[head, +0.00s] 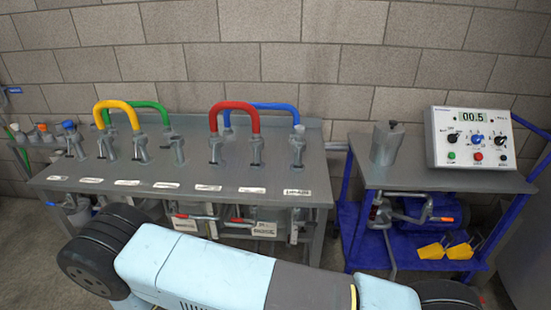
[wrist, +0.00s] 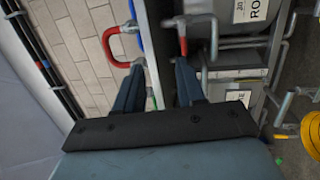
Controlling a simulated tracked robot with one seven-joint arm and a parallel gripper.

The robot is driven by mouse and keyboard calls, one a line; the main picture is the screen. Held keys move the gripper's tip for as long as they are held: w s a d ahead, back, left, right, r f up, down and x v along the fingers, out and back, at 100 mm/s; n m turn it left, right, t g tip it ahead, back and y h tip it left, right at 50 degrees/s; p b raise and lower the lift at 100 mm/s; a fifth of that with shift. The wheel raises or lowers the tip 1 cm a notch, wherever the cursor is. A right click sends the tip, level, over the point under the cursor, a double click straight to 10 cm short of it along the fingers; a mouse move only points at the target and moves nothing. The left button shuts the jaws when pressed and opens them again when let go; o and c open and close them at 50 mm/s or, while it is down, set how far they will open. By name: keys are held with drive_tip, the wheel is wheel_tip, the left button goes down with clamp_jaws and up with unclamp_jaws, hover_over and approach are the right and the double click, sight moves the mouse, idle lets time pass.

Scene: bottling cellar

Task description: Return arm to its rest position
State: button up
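My gripper (wrist: 159,68) shows in the wrist view with its two dark fingers apart and nothing held between them. The grey bench edge (wrist: 151,40) runs behind the gap between the fingers. A red-handled valve (wrist: 183,45) is just beyond the right finger, and the red hose (wrist: 112,42) is beyond the left one. I cannot tell how far off they are. In the head view my light blue arm lies across the bottom of the picture, in front of the bench, and my fingers are not visible there.
The bench (head: 80,171) carries yellow (head: 116,106), green (head: 152,105), red (head: 236,107) and blue (head: 273,107) hoses on fittings.

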drive_tip(key=w+d+r+m+g+h, duration=0.5)
drive_tip(key=d+r+g, duration=0.15)
drive_tip(key=r, duration=0.45)
drive_tip(key=w+d+r+m+g+h, duration=0.5)
drive_tip(key=d+r, duration=0.3)
drive_tip(key=r, duration=0.3)
drive_tip(key=s+d+r+m+g+y, duration=0.3)
drive_tip(key=d+r+g+y, duration=0.2)
drive_tip(key=d+r+g, duration=0.5)
drive_tip(key=s+d+r+m+t+y, duration=0.1)
drive_tip(key=s+d+r+t+y, duration=0.3)
drive_tip(key=r, duration=0.5)
drive_tip(key=s+d+r+m+t+y, duration=0.1)
drive_tip(key=s+d+r+t+y, duration=0.2)
drive_tip(key=s+d+r+y, duration=0.2)
drive_tip(key=shift+s+d+r+t, duration=0.35)
drive_tip(key=shift+s+d+r, duration=1.7)
drive_tip(key=shift+s, duration=0.65)
drive_tip(key=shift+a+r, duration=0.1)
drive_tip(key=shift+a, duration=0.05)
